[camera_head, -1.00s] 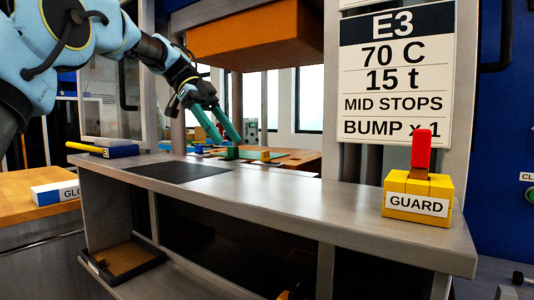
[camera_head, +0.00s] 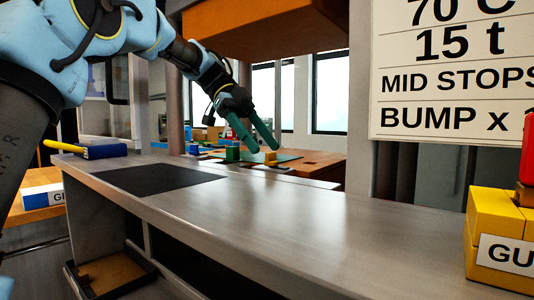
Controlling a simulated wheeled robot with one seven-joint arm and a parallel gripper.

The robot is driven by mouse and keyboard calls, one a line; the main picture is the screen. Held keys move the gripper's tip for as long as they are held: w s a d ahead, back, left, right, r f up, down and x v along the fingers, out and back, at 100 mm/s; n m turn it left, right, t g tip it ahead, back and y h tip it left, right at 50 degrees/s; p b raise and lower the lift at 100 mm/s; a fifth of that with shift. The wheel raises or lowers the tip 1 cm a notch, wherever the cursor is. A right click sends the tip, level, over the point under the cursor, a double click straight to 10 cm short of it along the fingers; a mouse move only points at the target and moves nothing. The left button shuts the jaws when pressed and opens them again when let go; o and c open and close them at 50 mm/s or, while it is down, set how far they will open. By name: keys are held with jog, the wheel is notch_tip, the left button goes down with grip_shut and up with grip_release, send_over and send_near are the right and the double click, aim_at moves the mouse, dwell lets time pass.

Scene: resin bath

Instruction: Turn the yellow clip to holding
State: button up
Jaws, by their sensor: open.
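My gripper (camera_head: 264,150) is open, its two teal fingers pointing down and right over the platen area behind the grey ledge. A small yellow piece (camera_head: 270,159), which looks like the yellow clip, sits just below the fingertips. I cannot tell whether the fingers touch it or which way it is turned. A small green block (camera_head: 232,153) stands left of it. Both are small and far off.
The grey metal ledge (camera_head: 270,222) runs across the front, with a dark mat (camera_head: 160,179) on it. A yellow GUARD block (camera_head: 494,235) stands at right. An orange block (camera_head: 275,30) hangs above. A blue box (camera_head: 102,151) lies at left.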

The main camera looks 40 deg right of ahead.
jog(key=shift+x, duration=1.3)
grip_shut()
